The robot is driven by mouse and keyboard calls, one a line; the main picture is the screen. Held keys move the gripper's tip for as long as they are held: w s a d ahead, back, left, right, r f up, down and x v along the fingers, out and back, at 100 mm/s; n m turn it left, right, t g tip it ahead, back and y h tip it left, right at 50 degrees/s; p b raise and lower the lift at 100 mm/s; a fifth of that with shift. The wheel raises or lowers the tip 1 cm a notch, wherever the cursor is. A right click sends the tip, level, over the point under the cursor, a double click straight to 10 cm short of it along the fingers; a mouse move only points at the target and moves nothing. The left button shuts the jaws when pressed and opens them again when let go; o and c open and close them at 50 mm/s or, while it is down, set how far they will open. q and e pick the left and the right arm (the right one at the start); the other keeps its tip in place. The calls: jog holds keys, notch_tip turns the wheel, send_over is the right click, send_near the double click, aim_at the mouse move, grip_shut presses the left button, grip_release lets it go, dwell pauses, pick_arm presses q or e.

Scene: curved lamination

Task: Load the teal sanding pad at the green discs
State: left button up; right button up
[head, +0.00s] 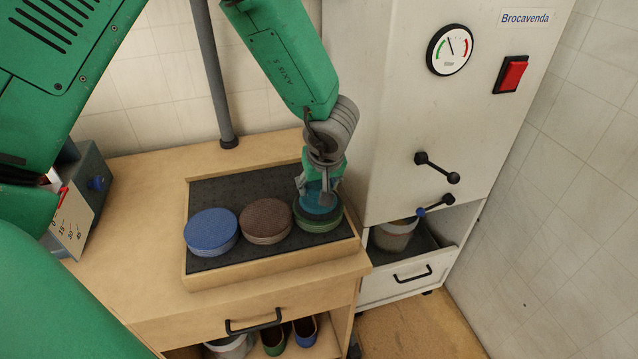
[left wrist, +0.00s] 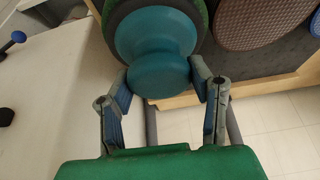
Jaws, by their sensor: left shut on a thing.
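The teal sanding pad (left wrist: 155,45) has a rounded knob and a wide round base. My left gripper (left wrist: 168,82) is shut on its knob, with a blue-padded finger on each side. In the head view my left gripper (head: 320,190) points down at the right end of the tray, and the pad (head: 318,203) shows below its fingers. The pad is over the green discs (head: 318,224), the right stack; I cannot tell whether it touches them. The gripper hides part of the pad. My right gripper is not in view.
Blue discs (head: 211,232) and brown discs (head: 266,220) stand left of the green ones in the wooden-rimmed tray (head: 225,276). A white cabinet (head: 385,120) with a gauge and red switch stands close on the right. A grey post (head: 215,80) rises behind the tray.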

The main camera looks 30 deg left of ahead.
aim_at(318, 183)
pick_arm(q)
jog(key=shift+s+f+p, duration=0.1)
jog(key=shift+p, duration=0.25)
dwell(1.4)
notch_tip(318, 183, up, 7)
jog(key=p, duration=0.9)
dwell(0.4)
dwell(0.5)
